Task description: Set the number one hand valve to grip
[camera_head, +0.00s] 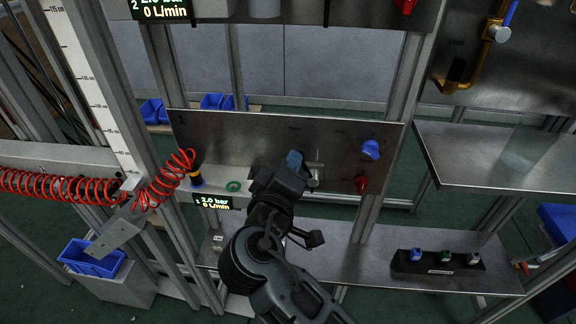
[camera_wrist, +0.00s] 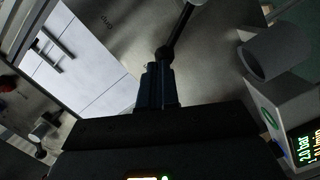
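The number one station is a metal panel (camera_head: 230,140) marked 1, in the middle of the head view. My gripper (camera_head: 292,168) is at the panel's centre, at the number one hand valve (camera_head: 315,174), whose silver body shows just right of it. A blue part shows at the fingertips. In the wrist view the valve's lever (camera_wrist: 167,48) is a thin rod with a dark end. My gripper's fingers (camera_wrist: 160,85) are close together around that end and seem to hold it.
A blue knob (camera_head: 370,150) and a red knob (camera_head: 361,184) sit at the panel's right. A green ring (camera_head: 234,186) and the display (camera_head: 213,202), reading 2.0 bar and 0 L/min, are at left. A red coiled hose (camera_head: 160,185) hangs left. A shelf (camera_head: 350,262) runs below.

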